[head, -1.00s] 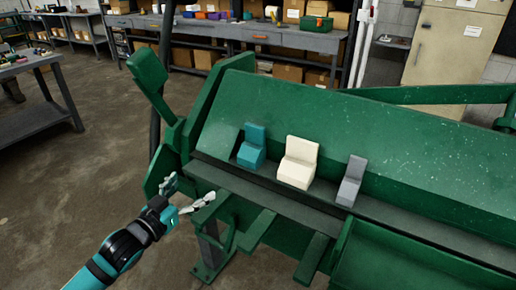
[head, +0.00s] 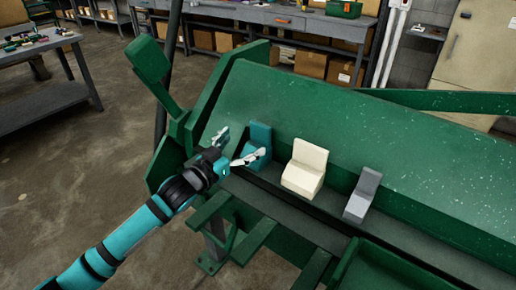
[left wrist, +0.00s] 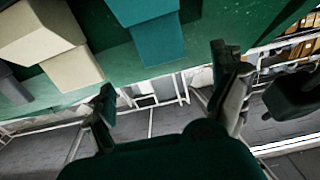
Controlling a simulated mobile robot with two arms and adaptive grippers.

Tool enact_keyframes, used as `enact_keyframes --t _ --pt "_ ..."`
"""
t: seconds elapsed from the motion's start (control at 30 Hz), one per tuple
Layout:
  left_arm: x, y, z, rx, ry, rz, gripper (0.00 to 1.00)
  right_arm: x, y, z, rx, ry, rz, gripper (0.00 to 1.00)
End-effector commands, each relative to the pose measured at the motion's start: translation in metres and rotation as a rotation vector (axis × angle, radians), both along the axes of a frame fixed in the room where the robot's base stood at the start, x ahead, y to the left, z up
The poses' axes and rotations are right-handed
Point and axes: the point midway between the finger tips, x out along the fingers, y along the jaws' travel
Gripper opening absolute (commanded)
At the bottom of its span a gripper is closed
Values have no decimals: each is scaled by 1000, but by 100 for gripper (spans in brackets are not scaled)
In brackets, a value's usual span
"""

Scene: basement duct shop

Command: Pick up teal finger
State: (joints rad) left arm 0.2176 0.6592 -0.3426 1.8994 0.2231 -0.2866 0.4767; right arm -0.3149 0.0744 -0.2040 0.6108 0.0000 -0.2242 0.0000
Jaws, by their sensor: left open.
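The teal finger (head: 260,135) is a stepped block on the ledge of a green sheet-metal brake (head: 330,110), at the left of a row of blocks. My left gripper (head: 240,145) is open and empty, just left of it, and one fingertip covers part of the block's lower front. In the left wrist view the teal finger (left wrist: 158,38) is at the top, beyond the gap between the open fingertips (left wrist: 165,78). I cannot tell whether a fingertip touches it. My right gripper is not in view.
A cream block (head: 303,170) stands right of the teal finger, with a gap between them. A narrower grey block (head: 363,195) stands farther right. A green lever (head: 148,62) rises at the brake's left end. Workbenches stand behind.

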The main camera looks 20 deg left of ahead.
Motion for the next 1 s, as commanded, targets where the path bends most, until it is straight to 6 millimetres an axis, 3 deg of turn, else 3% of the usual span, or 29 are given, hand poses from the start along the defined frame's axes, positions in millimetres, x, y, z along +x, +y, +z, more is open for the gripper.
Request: enact_keyframes --t 0.13,0.33,0.7,1.0 --pt "23 -8 2 -1 -2 0 95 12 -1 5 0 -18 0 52" --pt "35 -12 0 1 -1 0 95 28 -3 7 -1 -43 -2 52" --pt "79 -24 -3 -1 -1 0 95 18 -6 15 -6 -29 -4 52" --pt "82 -25 -4 0 0 -1 95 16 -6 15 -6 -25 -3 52"
